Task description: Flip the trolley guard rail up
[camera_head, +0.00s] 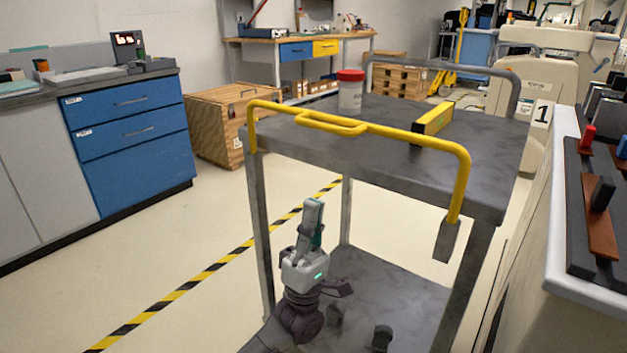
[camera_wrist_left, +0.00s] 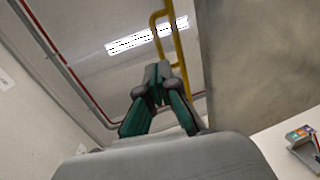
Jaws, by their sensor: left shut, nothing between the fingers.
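The grey trolley (camera_head: 400,185) stands in front of me in the head view. Its yellow guard rail (camera_head: 400,133) runs along the near edge of the top deck, with a small loop handle (camera_head: 330,122) in it. Its right end goes down to a grey bracket (camera_head: 447,242). My left gripper (camera_head: 314,203) points upward, shut and empty, below the rail and apart from it. In the left wrist view the shut fingertips (camera_wrist_left: 157,74) point up toward the yellow rail (camera_wrist_left: 178,60), whose loop shows above them. My right gripper is not in view.
A white jar with a red lid (camera_head: 350,92) and a yellow-and-black object (camera_head: 433,120) stand on the top deck. The trolley's lower shelf (camera_head: 390,275) is below. A white-topped counter (camera_head: 590,285) is close on the right. Floor left of the trolley is clear.

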